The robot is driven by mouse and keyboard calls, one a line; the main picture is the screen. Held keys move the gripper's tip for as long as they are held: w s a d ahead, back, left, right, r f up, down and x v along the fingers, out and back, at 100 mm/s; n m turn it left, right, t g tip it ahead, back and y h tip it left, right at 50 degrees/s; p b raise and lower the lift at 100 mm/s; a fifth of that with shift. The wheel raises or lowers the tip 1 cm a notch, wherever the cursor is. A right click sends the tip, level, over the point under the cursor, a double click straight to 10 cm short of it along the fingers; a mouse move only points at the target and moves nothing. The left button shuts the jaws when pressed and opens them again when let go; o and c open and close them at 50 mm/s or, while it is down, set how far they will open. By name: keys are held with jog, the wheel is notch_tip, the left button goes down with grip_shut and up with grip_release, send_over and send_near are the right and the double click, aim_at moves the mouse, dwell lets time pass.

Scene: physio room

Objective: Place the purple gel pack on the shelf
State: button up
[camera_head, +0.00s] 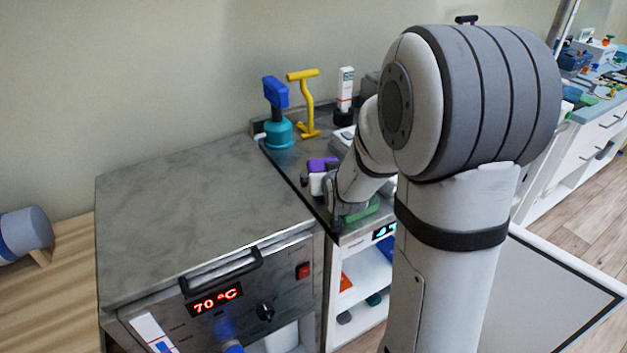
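A small purple object (322,164), which may be the purple gel pack, shows on the dark-topped counter, right beside my wrist. A white part sits just below it, and I cannot tell whether they touch. My gripper (338,218) is low over the front of this counter, mostly hidden by my own arm. Its fingers are too small and dark to tell whether they are open or hold anything. A white open shelf unit (368,272) stands under the counter, with an orange item (346,282) and small dark items inside. My arm hides its right side.
A green flat item (362,212) lies beside my gripper. A blue-and-teal bottle (278,120), a yellow T-handled tool (306,102) and a white bottle (345,95) stand at the back. A steel heater (200,215) reading 70 °C adjoins on the left.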

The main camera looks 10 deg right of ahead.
jog(key=shift+r, duration=0.1)
jog(key=c, duration=1.3)
jog(key=shift+o, duration=0.2)
